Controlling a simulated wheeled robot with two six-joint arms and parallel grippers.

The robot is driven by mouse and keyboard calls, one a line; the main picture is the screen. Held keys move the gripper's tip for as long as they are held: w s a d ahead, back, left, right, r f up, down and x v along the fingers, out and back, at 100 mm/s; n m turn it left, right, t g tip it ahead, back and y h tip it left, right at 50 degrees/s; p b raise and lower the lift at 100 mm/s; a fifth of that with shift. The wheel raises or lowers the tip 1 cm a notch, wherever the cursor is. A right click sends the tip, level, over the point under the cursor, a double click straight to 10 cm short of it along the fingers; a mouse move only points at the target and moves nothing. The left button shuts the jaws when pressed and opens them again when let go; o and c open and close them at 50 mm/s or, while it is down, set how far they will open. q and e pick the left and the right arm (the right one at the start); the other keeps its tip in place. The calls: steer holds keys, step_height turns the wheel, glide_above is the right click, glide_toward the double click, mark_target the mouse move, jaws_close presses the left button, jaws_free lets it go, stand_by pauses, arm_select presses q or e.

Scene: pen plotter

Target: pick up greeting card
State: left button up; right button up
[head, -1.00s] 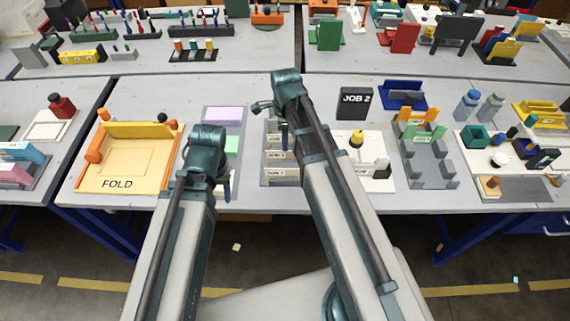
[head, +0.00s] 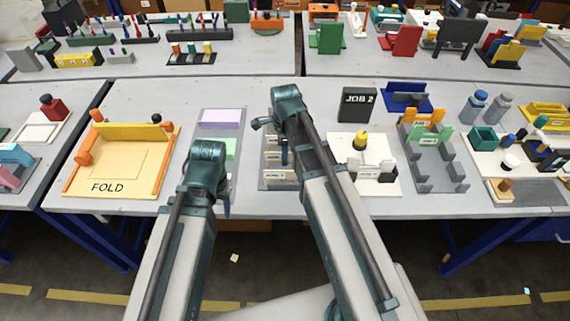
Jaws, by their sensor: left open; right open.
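I cannot tell for certain which thing is the greeting card. A lilac card stack (head: 220,118) and a pale green card (head: 232,149) lie on a grey tray (head: 206,134) left of centre. My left gripper (head: 226,200) is at the near part of that tray, in front of the green card; my arm hides much of the tray there. My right gripper (head: 284,152) is over a grey rack (head: 266,184) with white labelled slots, partly hidden by my arm. Both grippers are open, and I see nothing held in either.
A yellow folding board marked FOLD (head: 120,167) with orange sides lies to the left. A dark JOB 2 sign (head: 357,104) stands behind a white base (head: 389,187). Right of it are a grey fixture (head: 452,178) and blue holder (head: 407,95). The front table edge is close.

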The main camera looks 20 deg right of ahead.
jaws_close()
stand_by(0.3)
steer(key=shift+r, duration=0.15)
step_height(320, 180, up, 10)
steer(key=p, duration=1)
